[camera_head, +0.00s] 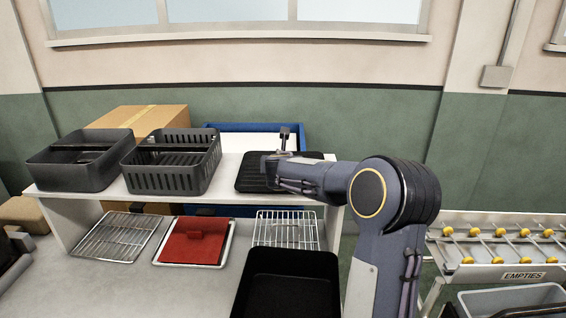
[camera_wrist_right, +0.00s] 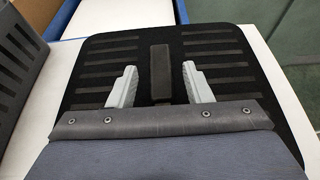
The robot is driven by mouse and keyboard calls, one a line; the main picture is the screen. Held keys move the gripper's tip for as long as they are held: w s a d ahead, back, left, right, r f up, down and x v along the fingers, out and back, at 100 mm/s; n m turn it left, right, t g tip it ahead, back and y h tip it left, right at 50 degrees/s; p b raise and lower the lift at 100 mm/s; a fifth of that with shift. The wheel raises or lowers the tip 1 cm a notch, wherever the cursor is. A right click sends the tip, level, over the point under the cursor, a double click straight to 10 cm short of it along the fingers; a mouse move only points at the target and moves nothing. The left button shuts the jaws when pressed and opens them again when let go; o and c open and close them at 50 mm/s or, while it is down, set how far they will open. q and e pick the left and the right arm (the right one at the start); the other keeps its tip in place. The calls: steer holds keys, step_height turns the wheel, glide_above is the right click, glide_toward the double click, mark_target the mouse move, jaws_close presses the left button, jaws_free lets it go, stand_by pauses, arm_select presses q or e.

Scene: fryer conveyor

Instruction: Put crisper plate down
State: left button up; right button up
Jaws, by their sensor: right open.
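The crisper plate (camera_head: 250,172) is a black slotted plate lying flat on the right end of the white upper shelf. Its upright handle (camera_head: 285,140) stands in the middle; the handle also shows in the right wrist view (camera_wrist_right: 160,73). My right gripper (camera_head: 279,158) is over the plate. In the wrist view its two pale fingers (camera_wrist_right: 160,85) stand apart on either side of the handle, with gaps on both sides, so it is open. A dark piece at the left edge (camera_head: 15,258) looks like part of my left gripper, cut off by the frame.
Two black baskets, one plain (camera_head: 70,172) and one slotted (camera_head: 165,180), stand left of the plate on the shelf. Below are wire racks (camera_head: 112,240), a red item (camera_head: 193,243) on a tray, and a black bin (camera_head: 285,285). A roller conveyor (camera_head: 500,250) marked EMPTIES is at right.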

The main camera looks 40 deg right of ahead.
steer(key=v, duration=1)
steer(key=shift+s, duration=0.1)
steer(key=s+a+f+m+g+y, duration=0.2)
steer(key=s+a+f+m, duration=0.1)
steer(key=s+m, duration=0.45)
steer(key=s+a+f+m+g+y, duration=0.1)
steer(key=s+a+f+m+y, duration=0.15)
steer(key=s+m, duration=0.5)
steer(key=s+a+f+m+y, duration=0.3)
steer(key=s+a+m+y, duration=0.1)
steer(key=s+a+m, duration=0.3)
steer(key=s+a+f+m+g+y, duration=0.1)
steer(key=s+a+f+m+y, duration=0.2)
steer(key=s+a+m, duration=0.4)
steer(key=s+a+y, duration=0.1)
steer(key=a, duration=0.4)
steer(key=shift+m+g, duration=0.3)
steer(key=shift+m, duration=0.1)
steer(key=shift+f, duration=0.1)
